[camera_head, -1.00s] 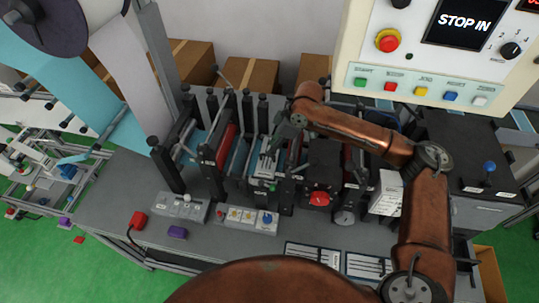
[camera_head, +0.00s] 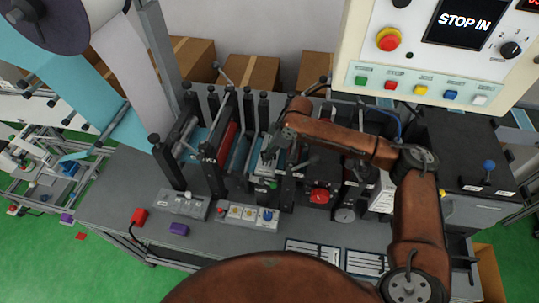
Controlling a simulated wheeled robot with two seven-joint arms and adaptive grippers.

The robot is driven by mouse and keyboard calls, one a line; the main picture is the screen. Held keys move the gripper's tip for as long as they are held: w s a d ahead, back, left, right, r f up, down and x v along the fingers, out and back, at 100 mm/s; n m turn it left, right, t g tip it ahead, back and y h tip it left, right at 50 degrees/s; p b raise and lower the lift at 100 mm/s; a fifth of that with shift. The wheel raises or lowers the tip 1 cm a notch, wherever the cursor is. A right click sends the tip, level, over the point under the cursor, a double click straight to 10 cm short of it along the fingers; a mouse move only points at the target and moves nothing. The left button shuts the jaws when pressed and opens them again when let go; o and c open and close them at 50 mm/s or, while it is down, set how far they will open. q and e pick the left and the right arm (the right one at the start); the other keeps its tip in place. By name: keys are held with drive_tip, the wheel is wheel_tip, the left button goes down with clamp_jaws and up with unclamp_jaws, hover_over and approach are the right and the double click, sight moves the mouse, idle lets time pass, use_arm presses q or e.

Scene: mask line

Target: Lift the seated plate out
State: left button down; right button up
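My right arm comes in from the right, and its small grey gripper (camera_head: 268,156) points down into the machine line. It is at the top of a narrow station between dark uprights. A pale, light-grey plate-like piece (camera_head: 264,171) shows right below the fingers, with a small green mark under it. The fingers seem to be at or just above this piece, but I cannot tell if they touch it. The gap between the fingers is too small to read. My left gripper is not in view.
Dark posts and rollers (camera_head: 228,145) stand close on the left of the gripper. A station with a red knob (camera_head: 319,196) stands on the right. Control boxes (camera_head: 247,214) sit in front.

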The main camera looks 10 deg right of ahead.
clamp_jaws()
drive_tip(key=shift+w+r, duration=0.1)
idle(0.4)
